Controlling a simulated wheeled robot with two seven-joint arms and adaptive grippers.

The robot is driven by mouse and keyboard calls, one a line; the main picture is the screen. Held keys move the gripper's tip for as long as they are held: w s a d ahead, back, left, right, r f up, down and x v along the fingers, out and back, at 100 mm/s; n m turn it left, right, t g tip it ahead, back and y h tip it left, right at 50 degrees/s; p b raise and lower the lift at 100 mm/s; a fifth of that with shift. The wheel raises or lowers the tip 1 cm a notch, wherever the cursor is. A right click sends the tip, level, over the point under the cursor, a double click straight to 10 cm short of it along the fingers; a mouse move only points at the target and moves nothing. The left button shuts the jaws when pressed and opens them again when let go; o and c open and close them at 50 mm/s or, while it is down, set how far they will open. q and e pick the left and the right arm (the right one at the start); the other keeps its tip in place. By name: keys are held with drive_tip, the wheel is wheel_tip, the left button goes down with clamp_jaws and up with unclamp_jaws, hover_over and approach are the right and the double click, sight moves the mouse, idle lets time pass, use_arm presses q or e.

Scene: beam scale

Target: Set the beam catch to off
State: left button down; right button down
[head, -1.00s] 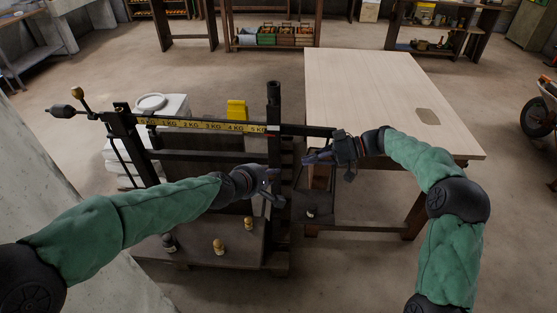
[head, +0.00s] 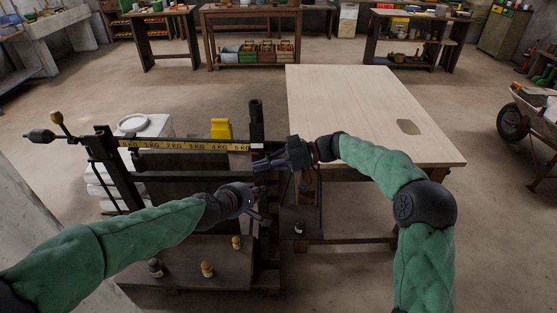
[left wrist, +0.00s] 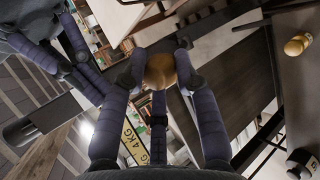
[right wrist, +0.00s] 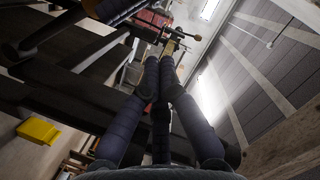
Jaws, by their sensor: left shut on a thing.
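The beam scale's yellow marked beam (head: 180,146) runs across the head view. Its right end is by a dark upright post (head: 255,118). I cannot tell which part is the beam catch. My right gripper (head: 262,162) is at this end, just right of the post, with its fingers pointing left. In the right wrist view its fingers (right wrist: 160,72) come together with nothing visible between them. My left gripper (head: 252,204) is below the beam, in front of the scale frame. In the left wrist view it is shut on a round brass-coloured thing (left wrist: 160,71).
Small weights, two brass (head: 236,242) (head: 206,269) and one dark (head: 155,267), stand on the scale's low platform (head: 190,250). A dark pan (head: 310,215) with a small thing on it is at right. A pale table (head: 360,95) stands behind my right arm.

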use_arm(q)
drive_tip(key=shift+w+a, duration=0.1)
drive_tip(key=shift+a, duration=0.05)
use_arm(e)
drive_tip(key=shift+s+d+f, duration=0.1)
drive_tip(key=shift+s+f, duration=0.45)
drive_tip(key=shift+f, duration=0.2)
drive_tip(key=shift+s+d+f, duration=0.1)
drive_tip(key=shift+s+f, duration=0.4)
drive_tip(key=shift+f, duration=0.2)
